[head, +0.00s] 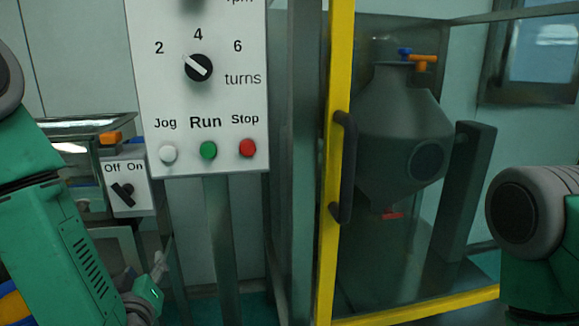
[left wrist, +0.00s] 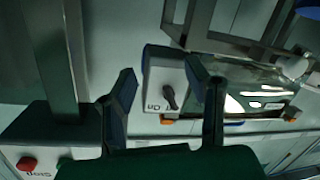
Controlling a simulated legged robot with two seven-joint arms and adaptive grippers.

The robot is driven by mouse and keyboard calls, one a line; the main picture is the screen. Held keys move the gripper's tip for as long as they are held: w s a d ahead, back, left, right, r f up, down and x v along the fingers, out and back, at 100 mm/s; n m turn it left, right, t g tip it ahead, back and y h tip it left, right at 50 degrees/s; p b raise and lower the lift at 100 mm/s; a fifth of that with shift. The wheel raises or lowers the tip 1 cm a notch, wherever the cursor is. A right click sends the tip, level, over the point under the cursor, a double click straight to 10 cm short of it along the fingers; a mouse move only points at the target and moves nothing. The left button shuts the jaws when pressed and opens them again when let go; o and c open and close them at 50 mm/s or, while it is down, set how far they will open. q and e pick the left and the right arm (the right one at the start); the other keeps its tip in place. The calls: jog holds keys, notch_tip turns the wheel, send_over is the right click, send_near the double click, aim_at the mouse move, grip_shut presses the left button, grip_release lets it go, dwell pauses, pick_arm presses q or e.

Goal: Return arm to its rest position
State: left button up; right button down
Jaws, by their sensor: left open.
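My left arm comes in from the left in the head view, with its gripper (head: 157,268) low in the picture, below the Off/On switch box (head: 125,186). The fingers show only in part there. In the left wrist view the left gripper (left wrist: 160,70) has its two fingers spread apart with nothing between them. The switch box (left wrist: 160,72) appears behind the gap, its black knob (left wrist: 169,96) visible. I cannot tell the exact distance. Part of my right arm (head: 535,215) shows at the right edge of the head view; its gripper is out of view.
A control panel (head: 150,105) with a turns dial (head: 198,67) and white, green (head: 208,150) and red (head: 247,148) buttons stands at centre left. A yellow-framed door (head: 335,110) with a dark handle (head: 345,165) encloses a grey vessel (head: 405,120). A metal machine stands behind the switch box.

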pick_arm(q)
jog(key=s+d+f+m+g+h+p, duration=0.2)
jog(key=s+f+m+g+h+p, duration=0.25)
jog(key=s+f, duration=0.4)
jog(key=s+f+m+g+p, duration=0.1)
jog(key=s+f+g, duration=0.2)
jog(key=s, duration=0.3)
jog(key=s+f+m+g+h+p, duration=0.1)
jog(key=s+f+m+g, duration=0.1)
jog(key=s, duration=0.5)
jog(key=s+f+m+g+p, duration=0.1)
jog(key=s+f+g, duration=0.4)
jog(key=s, duration=0.2)
jog(key=shift+s+a+m+p, duration=0.2)
jog(key=shift+a+m+p, duration=0.15)
jog(key=shift+a+p, duration=0.1)
pick_arm(e)
notch_tip(320, 180, up, 10)
jog(key=shift+f, duration=0.15)
